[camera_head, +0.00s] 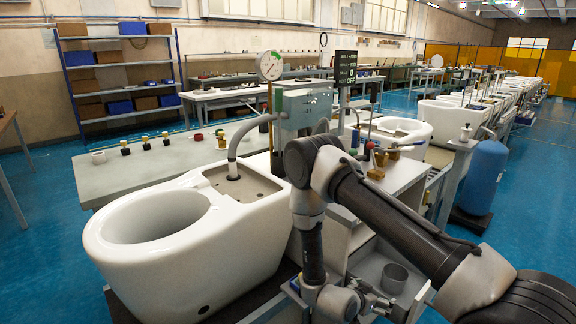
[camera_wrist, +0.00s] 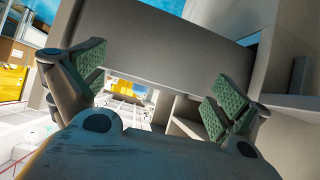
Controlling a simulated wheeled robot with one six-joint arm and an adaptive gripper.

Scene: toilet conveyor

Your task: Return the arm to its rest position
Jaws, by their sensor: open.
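My arm reaches in from the lower right in the head view, bends at an elbow in front of the grey test unit, and drops to the wrist at the bottom. My gripper (camera_wrist: 152,85) shows in the wrist view with its two green-padded fingers wide apart. No held object shows between them. A large grey panel (camera_wrist: 165,45) fills much of the view beyond the fingers; I cannot tell its distance. In the head view the fingers are hard to make out near the bottom edge.
A white toilet bowl (camera_head: 215,250) stands left of my arm. A grey test unit (camera_head: 303,110) with a round gauge (camera_head: 270,66) is behind the elbow. A grey cup (camera_head: 394,278) sits on a low shelf beside the wrist. A blue tank (camera_head: 483,178) stands at right. Blue floor is open at left.

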